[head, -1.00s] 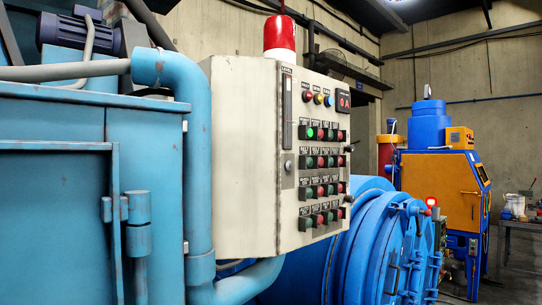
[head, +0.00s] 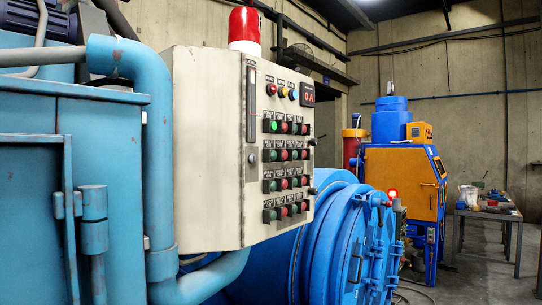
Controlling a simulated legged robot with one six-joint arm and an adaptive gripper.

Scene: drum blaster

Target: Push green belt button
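A cream control panel (head: 210,150) fills the middle of the head view, its button face turned to the right. The face carries several rows of paired green and red buttons. In the top row, the leftmost green button (head: 273,126) is brightly lit; the other green buttons look dark. The small labels above the buttons are too small to read, so I cannot tell which one is the belt button. My gripper and arm are not in view.
A blue pipe (head: 158,150) and blue cabinet (head: 25,170) stand left of the panel. A blue drum machine (head: 335,245) sits to its lower right. Farther right are an orange and blue machine (head: 400,180) and a table (head: 488,212). Some floor shows at lower right.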

